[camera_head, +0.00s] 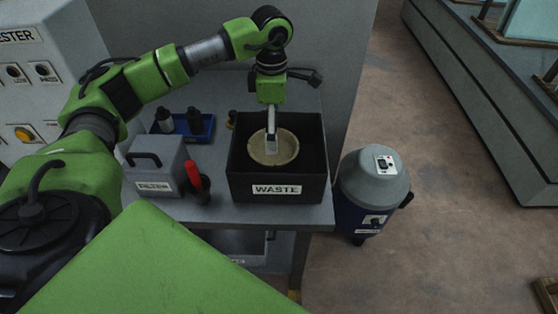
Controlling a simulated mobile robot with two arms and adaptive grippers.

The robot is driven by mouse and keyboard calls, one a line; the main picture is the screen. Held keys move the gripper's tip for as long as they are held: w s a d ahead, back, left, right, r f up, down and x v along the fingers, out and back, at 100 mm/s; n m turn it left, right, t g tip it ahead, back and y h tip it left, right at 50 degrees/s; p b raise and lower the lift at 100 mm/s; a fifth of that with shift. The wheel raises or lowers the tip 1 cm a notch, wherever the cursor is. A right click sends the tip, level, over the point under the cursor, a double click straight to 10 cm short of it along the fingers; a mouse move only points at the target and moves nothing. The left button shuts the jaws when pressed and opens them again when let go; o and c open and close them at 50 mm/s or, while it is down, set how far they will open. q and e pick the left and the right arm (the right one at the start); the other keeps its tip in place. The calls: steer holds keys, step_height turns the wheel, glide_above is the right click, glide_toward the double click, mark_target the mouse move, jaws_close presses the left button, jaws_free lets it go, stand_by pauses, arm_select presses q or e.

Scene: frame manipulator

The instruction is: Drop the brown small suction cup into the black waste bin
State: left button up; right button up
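The black waste bin (238,185), labelled WASTE, stands on the grey table. My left gripper (271,145) points straight down over the bin's opening. A round, tan-brown, dish-like cup (289,152) with a raised rim shows inside the bin's outline, right under the fingers. The fingers overlap the cup's middle; I cannot tell whether they grip it or whether it rests in the bin. A small brownish piece (231,119) stands behind the bin's left back corner, too small to identify surely. My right gripper is not in view.
A grey box with a handle (155,172) and a red-handled tool (193,177) stand left of the bin. Behind them is a blue tray (208,132) with dark bottles. A blue-grey vacuum canister (375,187) stands right of the table.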

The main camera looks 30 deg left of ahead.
arm_select(q)
step_height(320, 180, up, 12)
steer(key=shift+f, duration=0.15)
stand_by(0.6)
